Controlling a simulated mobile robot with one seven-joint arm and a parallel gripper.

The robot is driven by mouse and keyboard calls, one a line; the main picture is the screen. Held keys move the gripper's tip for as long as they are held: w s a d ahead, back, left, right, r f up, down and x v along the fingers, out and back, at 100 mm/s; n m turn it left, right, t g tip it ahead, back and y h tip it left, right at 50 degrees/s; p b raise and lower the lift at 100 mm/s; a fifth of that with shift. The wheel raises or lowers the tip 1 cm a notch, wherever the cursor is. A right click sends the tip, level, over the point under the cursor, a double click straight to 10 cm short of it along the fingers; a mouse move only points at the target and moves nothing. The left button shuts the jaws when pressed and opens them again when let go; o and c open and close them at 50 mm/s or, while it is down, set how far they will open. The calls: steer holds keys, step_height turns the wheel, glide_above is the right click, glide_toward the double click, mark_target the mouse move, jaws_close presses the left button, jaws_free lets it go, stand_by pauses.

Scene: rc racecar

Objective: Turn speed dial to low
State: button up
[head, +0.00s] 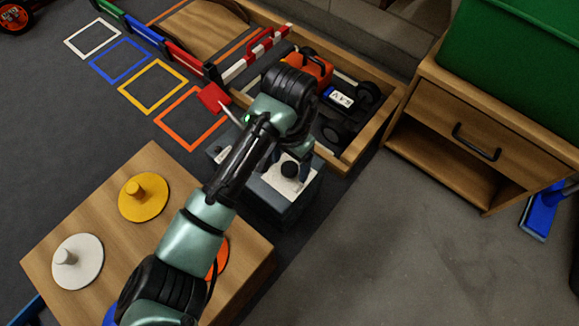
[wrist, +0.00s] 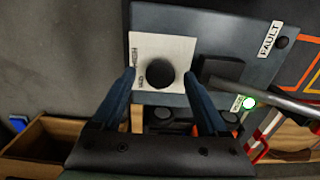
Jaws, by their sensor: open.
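The speed dial is a round black knob (wrist: 161,75) on a white plate (wrist: 176,46) on the grey control box (wrist: 220,25). The plate's left side carries small lettering that looks like HIGH and MED; I cannot read a LOW mark. In the head view the knob (head: 290,169) shows on top of the box (head: 275,203), below my wrist. My gripper (wrist: 159,73) is open, its blue fingers on the left and right of the knob. I cannot tell whether they touch it.
A wooden crate (head: 367,137) with a toy car stands behind the box. A wooden table (head: 150,165) with coloured discs is front left.

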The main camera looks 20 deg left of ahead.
steer(key=shift+f, duration=0.3)
steer(key=shift+c, duration=0.4)
jaws_close()
steer(key=shift+r, duration=0.1)
